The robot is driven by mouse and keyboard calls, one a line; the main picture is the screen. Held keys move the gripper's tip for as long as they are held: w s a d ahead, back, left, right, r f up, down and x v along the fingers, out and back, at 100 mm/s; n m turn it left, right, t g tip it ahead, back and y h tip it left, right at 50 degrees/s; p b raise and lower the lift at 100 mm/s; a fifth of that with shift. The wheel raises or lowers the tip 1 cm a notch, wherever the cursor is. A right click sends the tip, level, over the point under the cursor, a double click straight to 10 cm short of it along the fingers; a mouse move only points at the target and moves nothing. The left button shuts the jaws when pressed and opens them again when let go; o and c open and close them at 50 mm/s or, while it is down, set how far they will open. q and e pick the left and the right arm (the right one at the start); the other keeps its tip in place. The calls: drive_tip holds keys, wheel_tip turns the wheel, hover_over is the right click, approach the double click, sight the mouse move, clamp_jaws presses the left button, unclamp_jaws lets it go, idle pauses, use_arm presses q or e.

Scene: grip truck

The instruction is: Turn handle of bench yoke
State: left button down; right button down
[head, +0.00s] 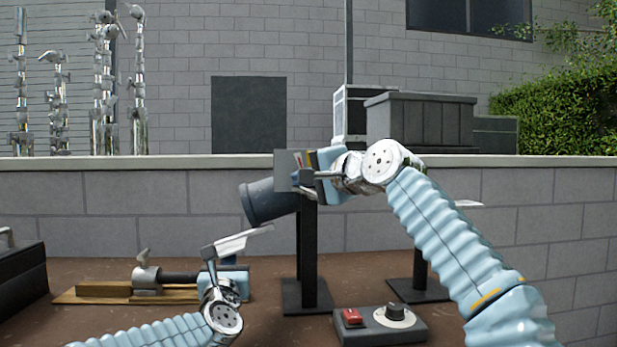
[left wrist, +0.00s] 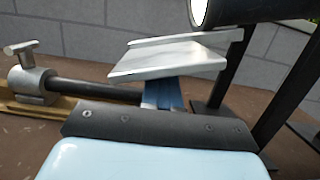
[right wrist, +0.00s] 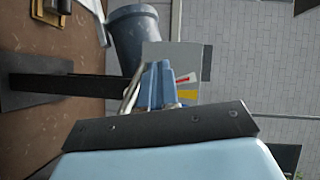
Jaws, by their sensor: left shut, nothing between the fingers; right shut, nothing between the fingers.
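The bench yoke stands on the brown bench on black posts (head: 307,250) and carries a tilted dark grey cylindrical lamp head (head: 268,203). A thin silver rod, which looks like its handle (head: 325,174), lies beside my right gripper (head: 290,170). It also shows in the right wrist view (right wrist: 132,92), left of the gripper's blue fingers. My right gripper is shut and empty at the top of the near post; whether it touches the rod I cannot tell.
A wooden board with a metal clamp (head: 146,279) lies left of my left gripper. A control box (head: 380,326) with a red switch and a knob sits at the front. A dark case (head: 20,275) is at far left. A low block wall (head: 130,215) closes the back.

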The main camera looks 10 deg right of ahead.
sight(313, 189)
drive_tip(key=shift+a+f+n+h, duration=0.2)
drive_tip(key=shift+a+n+h, duration=0.1)
drive_tip(key=shift+n, duration=0.2)
idle(2.5)
drive_tip(key=shift+s+d+g, duration=0.1)
drive_tip(key=shift+g, duration=0.2)
